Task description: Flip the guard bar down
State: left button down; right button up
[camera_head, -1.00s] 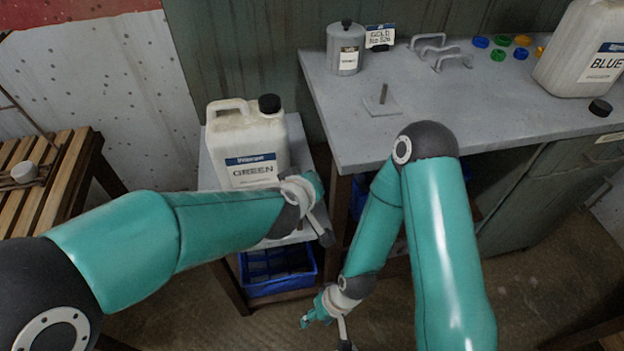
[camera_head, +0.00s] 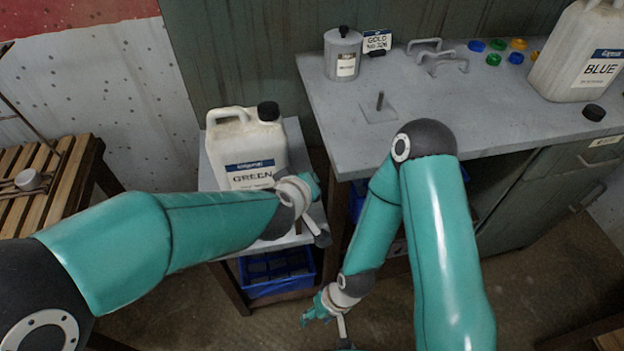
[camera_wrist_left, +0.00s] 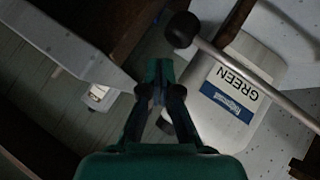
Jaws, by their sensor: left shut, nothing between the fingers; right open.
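In the left wrist view a straight metal bar (camera_wrist_left: 262,84) with a black ball end crosses in front of the GREEN jug; I take it to be the guard bar. I cannot make it out clearly in the head view, where my left arm covers much of that side. My left gripper (camera_head: 316,188) is in front of the jug's right side. In the left wrist view its fingers (camera_wrist_left: 160,68) are shut and empty, apart in the picture from the bar. My right gripper (camera_head: 310,318) is open and low, in front of the grey table, away from the bar.
The white GREEN jug (camera_head: 245,150) stands on a small grey stand above a blue crate (camera_head: 277,273). A slatted wooden rack (camera_head: 58,205) is at the left. The grey table (camera_head: 440,110) holds a lidded pot (camera_head: 342,58), handles, coloured caps and the BLUE jug (camera_head: 572,55).

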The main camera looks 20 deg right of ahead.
pick_arm(q)
jog(key=s+a+r+p, duration=0.3)
jog(key=s+r, duration=0.3)
jog(key=r, duration=0.2)
jog(key=shift+r, duration=0.4)
pick_arm(e)
notch_tip(320, 180, up, 5)
jog(key=shift+f, duration=0.1)
pick_arm(q)
jog(key=shift+s, duration=0.1)
jog(key=w+a+f+n+g+y+p, duration=0.1)
jog(key=w+a+f+n+y+p, duration=0.1)
jog(key=a+f, duration=0.75)
jog(key=w+a+f+n+g+y+p, duration=0.25)
jog(key=a+f, duration=0.45)
jog(key=a, duration=0.5)
jog(key=s+a+f+g+p, duration=0.2)
jog(key=s+a+f+p, duration=0.1)
jog(key=s+a+f, duration=0.65)
jog(key=s+d+m+g+h, duration=0.1)
jog(key=s+d+m, duration=0.2)
jog(key=s, duration=0.4)
jog(key=shift+s+f+g, duration=0.2)
jog(key=shift+f+g, duration=0.15)
pick_arm(e)
notch_tip(320, 180, up, 7)
jog(key=shift+f, duration=0.2)
